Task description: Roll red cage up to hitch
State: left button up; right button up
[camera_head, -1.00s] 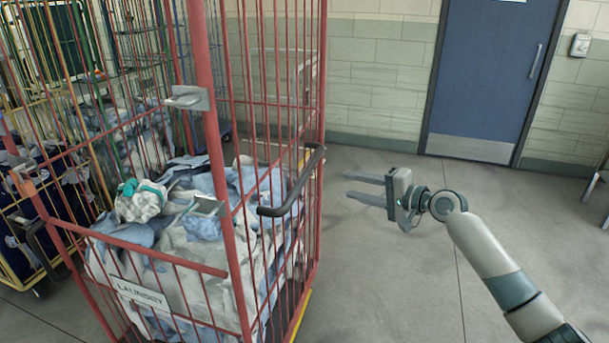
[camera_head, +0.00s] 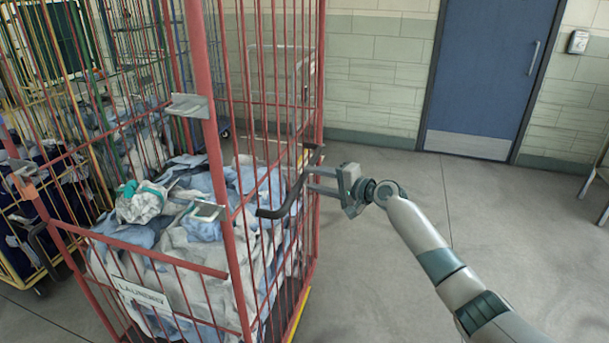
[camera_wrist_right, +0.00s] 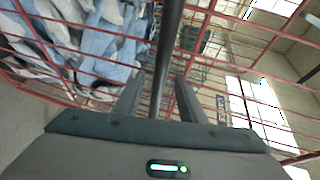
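The red cage (camera_head: 219,200) stands at the left of the head view, filled with blue and white laundry (camera_head: 180,225), with a "LAUNDRY" sign (camera_head: 143,294) low on its front. A dark handle bar (camera_head: 282,203) sticks out from its right side. My right gripper (camera_head: 312,181) is at that handle, fingers apart. In the right wrist view the handle bar (camera_wrist_right: 168,50) runs between the two open fingers (camera_wrist_right: 155,97); I cannot tell if they touch it. My left gripper is not in view. No hitch can be made out.
Other cages, one yellow (camera_head: 22,270), stand close at the left and behind. A blue door (camera_head: 487,75) is in the back wall. The floor (camera_head: 400,290) right of the red cage is clear. Metal legs (camera_head: 596,185) show at the right edge.

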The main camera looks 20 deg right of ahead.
aim_at(307, 177)
jog(key=shift+x, duration=2.1)
